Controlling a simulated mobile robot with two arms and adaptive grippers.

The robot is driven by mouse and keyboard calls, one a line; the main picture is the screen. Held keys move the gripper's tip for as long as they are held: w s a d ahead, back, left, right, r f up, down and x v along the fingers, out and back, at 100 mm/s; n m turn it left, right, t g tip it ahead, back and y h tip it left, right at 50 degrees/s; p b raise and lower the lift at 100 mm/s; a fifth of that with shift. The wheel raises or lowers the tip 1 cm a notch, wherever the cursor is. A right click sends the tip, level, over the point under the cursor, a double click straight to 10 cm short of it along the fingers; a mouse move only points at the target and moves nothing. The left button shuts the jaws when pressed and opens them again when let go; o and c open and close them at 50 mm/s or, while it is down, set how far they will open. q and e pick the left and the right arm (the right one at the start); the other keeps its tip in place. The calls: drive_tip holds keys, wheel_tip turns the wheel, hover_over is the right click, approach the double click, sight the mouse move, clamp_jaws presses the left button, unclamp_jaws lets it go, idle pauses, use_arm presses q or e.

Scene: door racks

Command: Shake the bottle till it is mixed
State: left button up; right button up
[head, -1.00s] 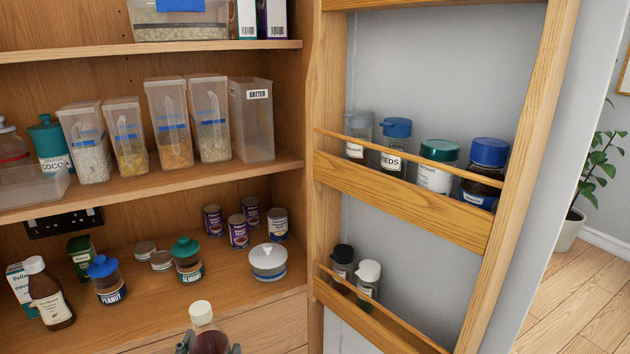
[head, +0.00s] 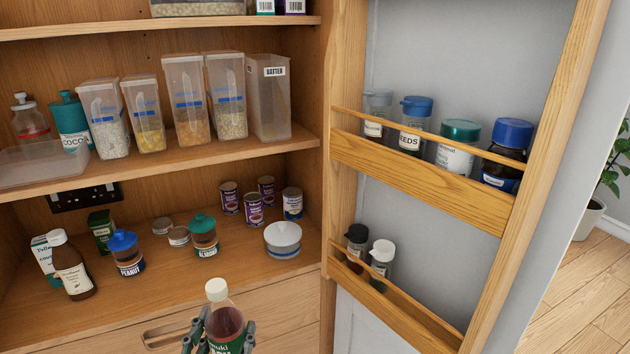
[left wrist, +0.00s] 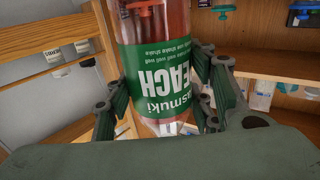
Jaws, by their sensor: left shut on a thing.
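The bottle (head: 226,324) has a white cap, dark red contents and a green label, and stands about upright at the bottom of the head view. My left gripper (head: 219,340) is shut on the bottle, with a finger on either side of it. In the left wrist view the bottle (left wrist: 155,62) fills the middle between the fingers, its label reading upside down with "PEACH" partly shown. A paler, clearer part shows at its lower end there. I cannot tell how evenly the contents are mixed. My right gripper is not in view.
The open door (head: 425,177) on the right has racks of jars. A drawer front (head: 270,295) is close by the bottle.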

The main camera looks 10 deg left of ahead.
use_arm(q)
drive_tip(key=s+f, duration=0.8)
drive_tip(key=r, duration=0.5)
drive_tip(key=shift+w+r, duration=0.2)
drive_tip(key=shift+r, duration=0.1)
idle(0.5)
idle(0.8)
